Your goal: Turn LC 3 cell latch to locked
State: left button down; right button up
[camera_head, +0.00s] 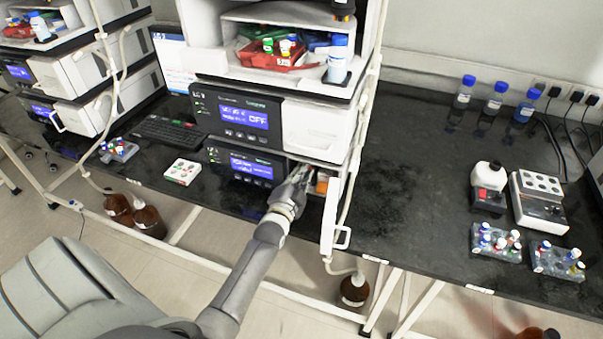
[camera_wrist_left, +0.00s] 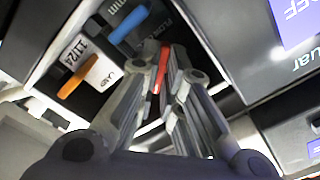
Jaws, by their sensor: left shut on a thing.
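The LC stack's lower module (camera_head: 240,166) has its front door (camera_head: 334,215) swung open to the right. My left gripper (camera_head: 302,172) reaches from below into the opening beside its display. In the left wrist view, the gripper's fingers (camera_wrist_left: 167,62) are closed around a narrow red lever (camera_wrist_left: 160,74), which looks like the cell latch. The lever stands roughly upright in that picture; the fingers hide part of it, and I cannot read its position mark. My right gripper is not in view.
Inside the compartment, a blue tab (camera_wrist_left: 128,24) and an orange tab (camera_wrist_left: 78,77) sit left of the fingers, by a white label (camera_wrist_left: 102,73). A white card with vials (camera_head: 182,172) lies left of the module. The bench right of the door (camera_head: 400,200) is clear.

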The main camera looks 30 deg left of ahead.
pick_arm(q)
jog(key=n, duration=0.5)
jog(key=shift+n+p, duration=0.3)
jog(key=shift+p, duration=0.1)
jog(key=n, duration=0.4)
jog(key=shift+n, duration=0.4)
jog(key=c, duration=1.6)
grip_release()
jog(key=v, duration=1.2)
jog(key=shift+s+f, duration=0.1)
jog(key=shift+f, duration=0.05)
